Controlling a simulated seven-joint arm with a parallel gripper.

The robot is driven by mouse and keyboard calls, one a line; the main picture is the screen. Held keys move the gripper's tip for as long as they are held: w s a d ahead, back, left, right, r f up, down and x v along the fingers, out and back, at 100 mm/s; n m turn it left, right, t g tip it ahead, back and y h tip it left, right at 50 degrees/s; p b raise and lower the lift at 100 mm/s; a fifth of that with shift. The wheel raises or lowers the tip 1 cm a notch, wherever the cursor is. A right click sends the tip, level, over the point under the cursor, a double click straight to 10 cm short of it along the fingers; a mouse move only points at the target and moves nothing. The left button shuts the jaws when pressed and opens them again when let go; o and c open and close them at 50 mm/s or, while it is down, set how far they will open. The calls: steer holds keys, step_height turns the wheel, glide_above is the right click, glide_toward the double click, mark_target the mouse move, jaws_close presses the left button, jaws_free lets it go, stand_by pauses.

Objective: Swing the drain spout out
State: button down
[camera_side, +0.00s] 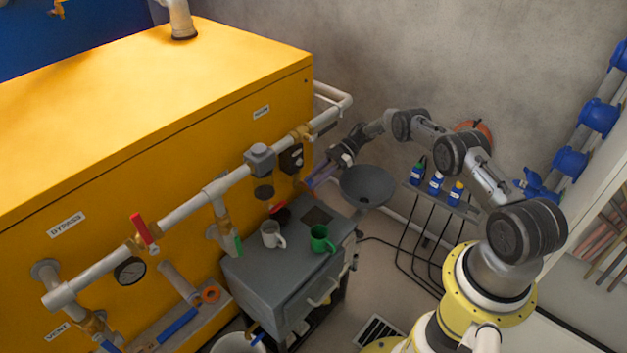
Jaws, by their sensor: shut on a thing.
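My gripper (333,164) is at the right end of the yellow tank (190,130), above and left of a dark round funnel-like bowl (369,184). It is shut on a slim, purplish piece (318,179) beside the pipework, which looks like the drain spout. The piece is small in the picture, and the exact place where the fingers touch it cannot be made out. The spout's joint with the pipe is not clear either.
A grey cabinet (272,285) below carries a white mug (271,235) and a green mug (321,239). Blue bottles (436,182) stand on a small stand to the right. A grey pipe (185,210) with a red-handled valve (142,229) runs along the tank.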

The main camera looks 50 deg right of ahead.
steer(key=shift+d+r+n+g, duration=0.1)
steer(key=shift+n+g, duration=0.2)
stand_by(0.4)
steer(key=c, duration=1)
jaws_free()
steer(key=shift+s+d+r, duration=0.1)
steer(key=shift+d+r, duration=0.65)
steer(key=shift+r, duration=0.75)
steer(key=shift+s+d+r, duration=0.15)
steer(key=shift+d+r, duration=0.6)
steer(key=shift+r, duration=0.7)
steer(key=shift+s+d+r, duration=0.1)
steer(key=shift+d+r, duration=0.65)
steer(key=shift+r, duration=0.75)
